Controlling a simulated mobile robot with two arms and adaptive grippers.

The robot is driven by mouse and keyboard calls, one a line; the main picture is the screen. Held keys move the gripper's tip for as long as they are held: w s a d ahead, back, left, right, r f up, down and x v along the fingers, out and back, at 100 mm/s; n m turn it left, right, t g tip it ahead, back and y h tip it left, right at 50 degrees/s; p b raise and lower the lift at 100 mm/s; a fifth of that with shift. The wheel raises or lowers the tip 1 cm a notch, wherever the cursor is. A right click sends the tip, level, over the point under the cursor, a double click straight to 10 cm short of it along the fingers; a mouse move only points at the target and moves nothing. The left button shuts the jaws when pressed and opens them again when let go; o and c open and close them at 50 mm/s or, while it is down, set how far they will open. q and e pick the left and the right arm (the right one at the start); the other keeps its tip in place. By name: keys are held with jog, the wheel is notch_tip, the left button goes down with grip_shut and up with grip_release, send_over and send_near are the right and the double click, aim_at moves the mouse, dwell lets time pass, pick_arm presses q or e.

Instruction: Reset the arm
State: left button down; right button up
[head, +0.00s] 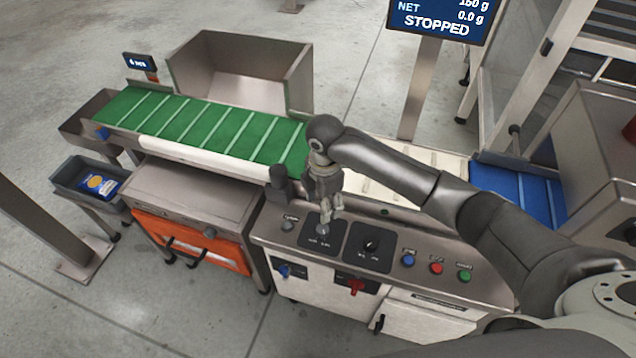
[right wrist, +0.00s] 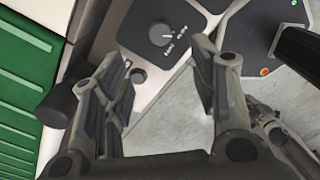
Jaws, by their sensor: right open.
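My right arm reaches in from the right in the head view. Its gripper (head: 328,208) hangs pointing down over the control panel (head: 385,283), above a dark plate with a rotary knob (head: 322,230). In the right wrist view the gripper (right wrist: 155,60) has its fingers apart with nothing between them. The knob (right wrist: 161,34) lies beyond the fingertips there; I cannot tell how small the gap is. My left gripper does not show in the head view.
A second knob (head: 370,246) and blue, red and green buttons (head: 437,268) sit to the right. The green conveyor (head: 200,125) runs behind the panel. A display (head: 438,18) reads STOPPED. A grey bin (head: 75,178) holds a blue pack (head: 101,185).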

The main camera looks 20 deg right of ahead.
jog(key=s+a+f+m+t+y, duration=0.1)
jog(key=s+a+m, duration=0.2)
jog(key=s, duration=0.3)
jog(key=s+a+f+m+y, duration=0.2)
jog(key=s+a+m, duration=0.15)
jog(key=s, duration=0.25)
jog(key=s+d+r+m+t+h, duration=0.3)
jog(key=s+d+m, duration=0.9)
jog(key=s+d, duration=0.1)
notch_tip(320, 180, down, 27)
jog(key=s+g, duration=0.2)
jog(key=s+d+f+g, duration=0.1)
jog(key=s+d+f, duration=0.1)
jog(key=s+f, duration=1.3)
jog(key=shift+s+f, duration=0.15)
jog(key=shift+s, duration=0.45)
